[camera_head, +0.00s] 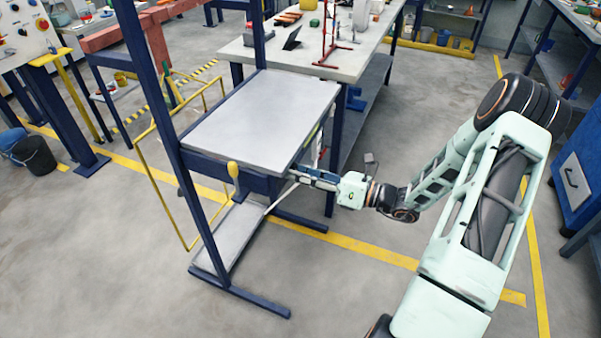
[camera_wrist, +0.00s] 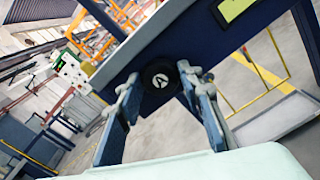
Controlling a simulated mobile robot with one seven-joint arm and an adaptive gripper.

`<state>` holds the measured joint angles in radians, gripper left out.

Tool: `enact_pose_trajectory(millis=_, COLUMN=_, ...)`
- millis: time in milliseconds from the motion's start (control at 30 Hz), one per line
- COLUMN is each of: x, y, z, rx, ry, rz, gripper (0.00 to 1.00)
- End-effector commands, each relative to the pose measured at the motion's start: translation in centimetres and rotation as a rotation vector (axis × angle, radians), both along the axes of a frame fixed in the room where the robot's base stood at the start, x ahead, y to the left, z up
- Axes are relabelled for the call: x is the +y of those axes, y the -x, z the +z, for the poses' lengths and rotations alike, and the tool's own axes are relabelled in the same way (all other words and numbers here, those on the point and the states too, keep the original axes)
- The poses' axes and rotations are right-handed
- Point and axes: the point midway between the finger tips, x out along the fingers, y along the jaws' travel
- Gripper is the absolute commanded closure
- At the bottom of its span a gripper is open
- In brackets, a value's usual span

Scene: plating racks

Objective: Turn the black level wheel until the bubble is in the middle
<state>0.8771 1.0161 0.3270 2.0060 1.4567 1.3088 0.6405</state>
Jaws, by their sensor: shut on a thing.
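The black level wheel (camera_wrist: 160,86) is a round dark disc with a white letter-like mark, on the edge of the blue rack frame in the wrist view. My gripper (camera_wrist: 160,76) has one finger on each side of the wheel, shut on it. In the head view my gripper (camera_head: 299,173) reaches in at the right side of the rack, and the wheel is hidden there. A yellow-green level vial (camera_wrist: 234,8) shows at the top edge of the wrist view, partly cut off. I cannot make out its bubble.
The rack's grey shelf top (camera_head: 262,120) is bare. A workbench (camera_head: 345,62) with tools is behind, and a blue cabinet (camera_head: 580,180) is at right. The floor in front is clear.

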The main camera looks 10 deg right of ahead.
Motion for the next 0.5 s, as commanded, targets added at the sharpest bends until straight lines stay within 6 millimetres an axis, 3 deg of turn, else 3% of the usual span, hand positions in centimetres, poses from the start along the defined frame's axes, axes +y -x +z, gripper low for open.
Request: enact_pose_trajectory(millis=500, x=-0.01, y=0.04, z=-0.08, rx=-0.143, ry=0.104, rz=0.000, gripper=0.90)
